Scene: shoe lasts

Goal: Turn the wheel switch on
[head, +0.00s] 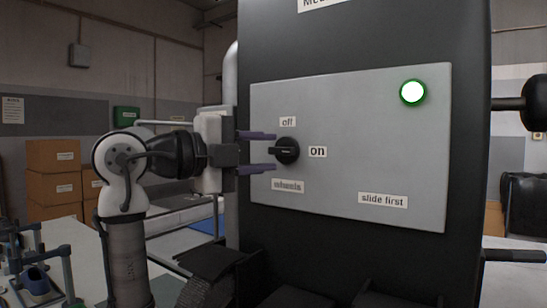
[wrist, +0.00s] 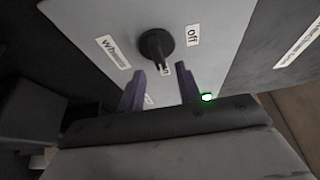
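The wheel switch is a round black knob (head: 287,150) on a grey panel (head: 345,190). The "off" label is above it, the "on" label (head: 317,152) to its right and the "wheels" label below-left. Its grip bar lies level, in line with "on"; in the wrist view the knob (wrist: 157,44) shows its bar pointing toward the partly hidden "on" label. My gripper (head: 275,152) is open and empty, its purple fingers just left of the knob, one higher and one lower. The fingers also show in the wrist view (wrist: 160,72), apart from the knob.
A green-ringed lamp (head: 413,92) glows at the panel's upper right. A "slide first" label (head: 383,200) is at the lower right. The panel is set in a tall dark cabinet (head: 365,40). Cardboard boxes (head: 53,165) stand behind at left.

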